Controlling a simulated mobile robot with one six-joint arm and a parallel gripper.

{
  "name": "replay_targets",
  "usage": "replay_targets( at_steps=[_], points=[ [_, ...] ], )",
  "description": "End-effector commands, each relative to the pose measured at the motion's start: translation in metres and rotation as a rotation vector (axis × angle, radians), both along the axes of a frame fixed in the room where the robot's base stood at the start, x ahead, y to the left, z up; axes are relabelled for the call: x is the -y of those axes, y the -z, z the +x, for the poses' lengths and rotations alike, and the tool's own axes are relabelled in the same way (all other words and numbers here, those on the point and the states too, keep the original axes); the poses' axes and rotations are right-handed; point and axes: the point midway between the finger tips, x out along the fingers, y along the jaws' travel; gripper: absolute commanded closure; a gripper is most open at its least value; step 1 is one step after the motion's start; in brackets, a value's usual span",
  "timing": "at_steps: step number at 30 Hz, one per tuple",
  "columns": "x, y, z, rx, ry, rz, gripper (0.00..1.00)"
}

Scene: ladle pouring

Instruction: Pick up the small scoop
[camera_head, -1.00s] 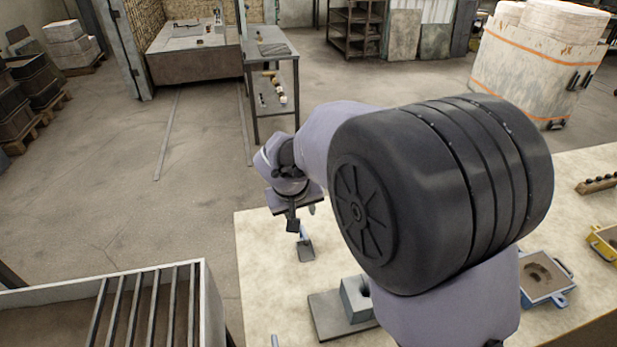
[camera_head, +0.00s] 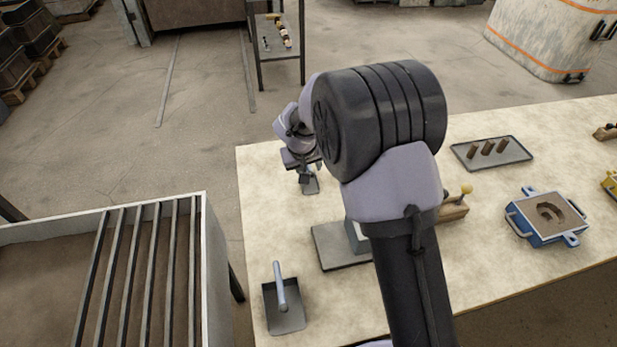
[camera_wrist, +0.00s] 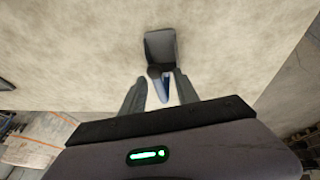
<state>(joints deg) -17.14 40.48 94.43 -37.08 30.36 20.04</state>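The small scoop has a dark grey square pan and a blue handle. In the head view its pan (camera_head: 311,187) lies on the light table near the far left corner, just below my gripper (camera_head: 304,175). In the wrist view the pan (camera_wrist: 160,46) is ahead of the fingertips, and the blue handle points back between the fingers. My gripper (camera_wrist: 161,86) is open, with a gap seen on both sides of the handle.
A larger grey scoop with a blue handle (camera_head: 284,318) lies at the table's front left. A grey plate with a block (camera_head: 335,250) is partly hidden by my arm. A blue mould box (camera_head: 547,217) and a dark tray (camera_head: 516,152) are right. A slatted bin (camera_head: 206,290) stands left.

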Motion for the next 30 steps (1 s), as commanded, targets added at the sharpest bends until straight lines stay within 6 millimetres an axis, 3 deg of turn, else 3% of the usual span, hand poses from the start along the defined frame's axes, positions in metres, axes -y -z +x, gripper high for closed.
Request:
replay_targets(
  at_steps=[2, 8, 30],
  points=[
    [0.0000, -0.0019, -0.0001, 0.000, 0.000, 0.000, 0.63],
    [0.0001, -0.0020, -0.0003, 0.000, 0.000, 0.000, 1.00],
    [0.0002, -0.0018, -0.0006, -0.001, 0.000, 0.000, 1.00]
  ],
)
